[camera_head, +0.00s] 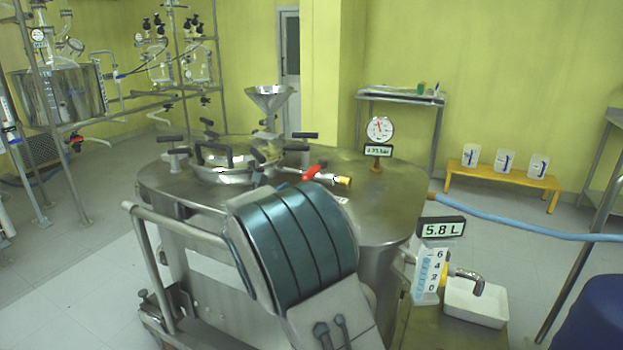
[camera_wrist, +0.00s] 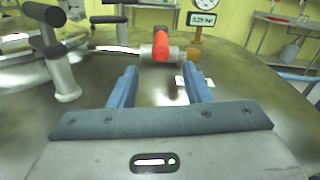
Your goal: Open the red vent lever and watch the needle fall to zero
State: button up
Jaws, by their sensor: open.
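The red vent lever (camera_head: 312,172) sits on a short steel pipe with a brass end on top of the steel reactor (camera_head: 385,205). In the wrist view the red lever (camera_wrist: 161,47) points toward me, just beyond and between my fingertips. My gripper (camera_wrist: 161,84) is open and empty, its two blue fingers apart and not touching the lever. The needle's exact position is too small to read.
Black-handled clamps (camera_head: 305,137) surround the round hatch (camera_head: 225,160), left of the lever. A steel funnel (camera_head: 270,97) rises behind it. A display reading 5.8 L (camera_head: 441,229), a white tray (camera_head: 476,303) and a blue hose (camera_head: 520,226) are at right.

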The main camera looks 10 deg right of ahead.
aim_at(311, 174)
jog(key=x, duration=1.1)
jog(key=shift+b, duration=0.35)
grip_shut()
